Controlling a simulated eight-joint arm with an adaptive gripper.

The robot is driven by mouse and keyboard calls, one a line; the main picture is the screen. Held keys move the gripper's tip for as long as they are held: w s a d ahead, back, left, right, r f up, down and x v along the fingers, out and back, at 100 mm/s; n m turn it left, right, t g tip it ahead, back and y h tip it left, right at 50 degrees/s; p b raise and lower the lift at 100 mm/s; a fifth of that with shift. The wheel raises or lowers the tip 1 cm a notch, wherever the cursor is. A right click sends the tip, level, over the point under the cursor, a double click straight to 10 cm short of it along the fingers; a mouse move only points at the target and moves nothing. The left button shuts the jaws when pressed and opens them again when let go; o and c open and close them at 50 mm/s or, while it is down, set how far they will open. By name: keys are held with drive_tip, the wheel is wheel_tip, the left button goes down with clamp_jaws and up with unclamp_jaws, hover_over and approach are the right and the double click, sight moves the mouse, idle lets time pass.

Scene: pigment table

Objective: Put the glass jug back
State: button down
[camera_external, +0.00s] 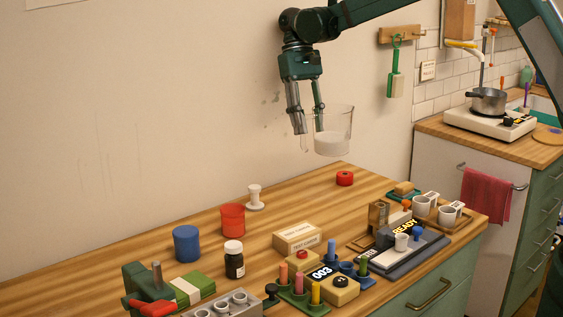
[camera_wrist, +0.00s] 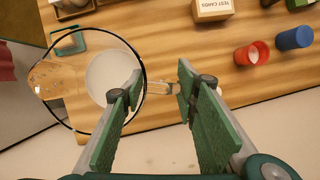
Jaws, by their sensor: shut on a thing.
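A clear glass jug (camera_external: 333,124) hangs in the air above the back of the wooden table, with a whitish layer at its bottom. My gripper (camera_external: 310,118) is at the jug's left side, shut on its handle. In the wrist view the jug's round rim (camera_wrist: 142,62) shows left of centre. Its clear handle runs between the two fingers of my gripper (camera_wrist: 160,90). The jug looks about upright and apart from the table. The exact contact on the handle is hard to see.
The table's back right is clear around a small red knob (camera_external: 345,178). A white spool (camera_external: 255,196), a red cup (camera_external: 232,219) and a blue cylinder (camera_external: 186,244) stand further left. A test cards box (camera_external: 298,236) and a READY device (camera_external: 402,240) are nearer the front.

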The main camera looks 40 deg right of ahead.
drive_tip(key=d+f, duration=0.1)
drive_tip(key=d, duration=0.2)
drive_tip(key=d+f+m, duration=0.1)
drive_tip(key=d, duration=0.3)
drive_tip(key=s+d+m+b, duration=0.1)
drive_tip(key=d, duration=0.3)
drive_tip(key=shift+s+f+t+y, duration=0.1)
drive_tip(key=shift+f+t+y, duration=0.2)
drive_tip(key=shift+f, duration=0.1)
drive_tip(key=shift+d+f+m, duration=0.2)
drive_tip(key=shift+d+m, duration=0.15)
drive_tip(key=shift+m, duration=0.05)
drive_tip(key=shift+f+m, duration=0.15)
drive_tip(key=shift+m, duration=0.25)
drive_tip(key=shift+w+a+f+m+t+y+p, duration=0.15)
drive_tip(key=shift+w+a+m+t+y+p, duration=0.1)
drive_tip(key=shift+a+m+p, duration=0.25)
drive_tip(key=shift+w+a+f+m+t+y+p, duration=0.15)
drive_tip(key=shift+a+m+t+y, duration=0.1)
drive_tip(key=shift+m, duration=0.35)
drive_tip(key=w+a+m+t+y+p, duration=0.1)
drive_tip(key=a+m+p, duration=0.3)
drive_tip(key=a+m, duration=0.4)
drive_tip(key=w+a+t, duration=0.1)
drive_tip(key=a, duration=0.2)
drive_tip(key=shift+w+a+m+t, duration=0.2)
drive_tip(key=shift+w+m+t, duration=0.1)
drive_tip(key=shift+w+t, duration=0.1)
